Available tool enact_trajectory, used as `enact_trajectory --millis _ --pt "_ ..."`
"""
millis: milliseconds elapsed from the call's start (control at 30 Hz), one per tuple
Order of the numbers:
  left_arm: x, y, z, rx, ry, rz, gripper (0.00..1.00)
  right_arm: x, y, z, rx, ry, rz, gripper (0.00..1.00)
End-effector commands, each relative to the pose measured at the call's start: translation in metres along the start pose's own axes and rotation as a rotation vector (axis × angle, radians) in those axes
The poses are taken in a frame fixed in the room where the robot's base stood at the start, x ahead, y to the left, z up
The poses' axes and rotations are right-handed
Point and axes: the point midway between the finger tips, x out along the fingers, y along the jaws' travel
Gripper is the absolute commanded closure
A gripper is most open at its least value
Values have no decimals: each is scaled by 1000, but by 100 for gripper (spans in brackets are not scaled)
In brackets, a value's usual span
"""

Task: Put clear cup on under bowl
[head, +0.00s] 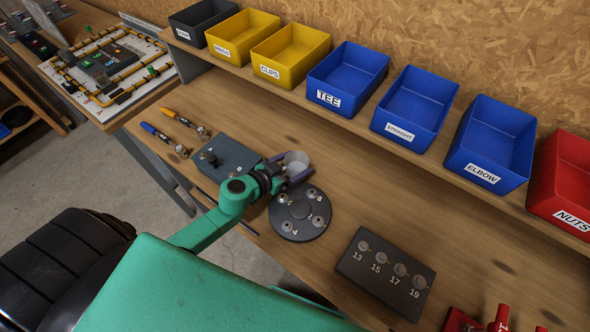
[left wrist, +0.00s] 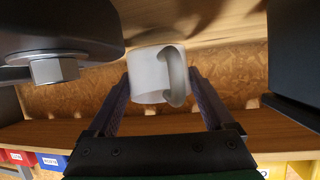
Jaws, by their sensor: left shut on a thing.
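A pale, translucent cup (head: 296,160) is between the fingers of my left gripper (head: 288,180), above the workbench by the round black plate. The left wrist view shows the cup (left wrist: 152,75) as whitish, with a curved grey strip like a handle on its side. The two dark fingers of the gripper (left wrist: 160,95) are shut on the cup from both sides. I cannot pick out a bowl apart from this cup. My right gripper is not in view.
A grey block with a knob (head: 228,157) lies left of the gripper. Labelled bins, such as the TEE bin (head: 347,80), line the shelf behind. Bare wood lies between.

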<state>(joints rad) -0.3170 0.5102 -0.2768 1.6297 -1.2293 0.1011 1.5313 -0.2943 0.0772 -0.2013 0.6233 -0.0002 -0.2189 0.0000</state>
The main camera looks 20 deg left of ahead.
Motion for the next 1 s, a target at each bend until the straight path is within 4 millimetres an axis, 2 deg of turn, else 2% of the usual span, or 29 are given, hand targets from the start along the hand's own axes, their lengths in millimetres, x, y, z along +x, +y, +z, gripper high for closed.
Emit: enact_trajectory --millis 33,400,433,467,800,1000 --pt "5 1 12 -4 1 0 77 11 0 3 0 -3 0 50" --pt "6 1 13 0 1 0 77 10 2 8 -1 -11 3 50" --pt "6 1 13 1 1 0 10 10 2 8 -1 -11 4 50" --pt "5 1 12 1 1 0 0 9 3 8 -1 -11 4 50" --pt "2 0 8 0 1 0 0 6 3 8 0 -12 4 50" --pt "-29 2 10 1 -2 3 0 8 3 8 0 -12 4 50"
